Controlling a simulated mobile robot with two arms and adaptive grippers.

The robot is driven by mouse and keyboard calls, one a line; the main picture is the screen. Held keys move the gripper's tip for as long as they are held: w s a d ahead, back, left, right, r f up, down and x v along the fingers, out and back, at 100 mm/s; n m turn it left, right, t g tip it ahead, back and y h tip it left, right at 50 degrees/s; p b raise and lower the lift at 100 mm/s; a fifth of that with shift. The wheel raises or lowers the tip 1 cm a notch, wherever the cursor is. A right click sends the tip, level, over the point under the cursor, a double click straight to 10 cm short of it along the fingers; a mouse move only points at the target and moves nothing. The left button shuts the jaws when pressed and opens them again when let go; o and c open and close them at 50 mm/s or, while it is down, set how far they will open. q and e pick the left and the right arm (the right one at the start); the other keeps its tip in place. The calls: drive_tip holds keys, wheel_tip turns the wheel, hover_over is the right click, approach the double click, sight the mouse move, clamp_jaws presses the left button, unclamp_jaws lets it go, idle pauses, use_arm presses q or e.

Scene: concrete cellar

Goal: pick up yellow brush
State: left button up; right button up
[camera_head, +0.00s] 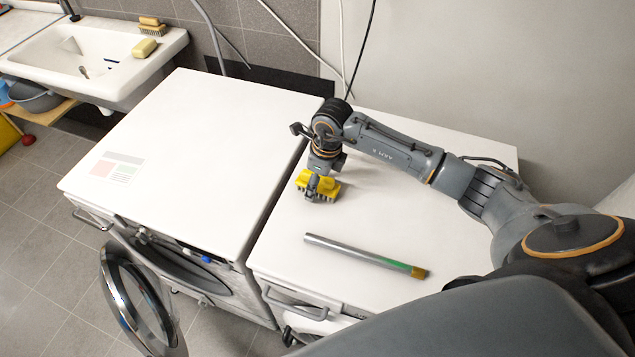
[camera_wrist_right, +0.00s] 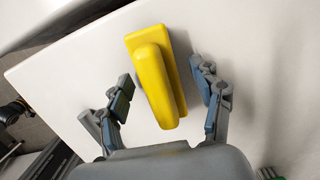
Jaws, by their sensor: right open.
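The yellow brush (camera_head: 325,187) lies on the white top of the right-hand machine, near its left edge. In the right wrist view the yellow brush (camera_wrist_right: 154,75) lies between the two spread fingers, with its long handle uppermost. My right gripper (camera_head: 314,190) hangs above the brush, pointing down and partly covering it in the head view. In the right wrist view my right gripper (camera_wrist_right: 165,98) is open, with a gap visible on each side of the brush. My left gripper is in neither view.
A grey tube with a green and brown end (camera_head: 365,254) lies in front of the brush. A sink (camera_head: 95,55) with another brush (camera_head: 152,27) and a sponge (camera_head: 144,48) stands far left.

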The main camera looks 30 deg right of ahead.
drive_tip(key=c, duration=1.3)
drive_tip(key=shift+r, duration=0.1)
drive_tip(key=shift+r+b, duration=0.6)
drive_tip(key=shift+r, duration=0.05)
drive_tip(key=s+a+r+b, duration=0.5)
drive_tip(key=s+a+r, duration=0.3)
drive_tip(key=s+r, duration=0.35)
drive_tip(key=s+n+g, duration=0.1)
drive_tip(key=n, duration=0.8)
drive_tip(key=s+d+f+n+g, duration=0.1)
drive_tip(key=n, duration=0.9)
drive_tip(key=f+n+g+h, duration=0.1)
drive_tip(key=n, duration=0.8)
drive_tip(key=shift+s+d+f, duration=0.15)
drive_tip(key=shift+s+d, duration=0.2)
drive_tip(key=shift+s, duration=0.05)
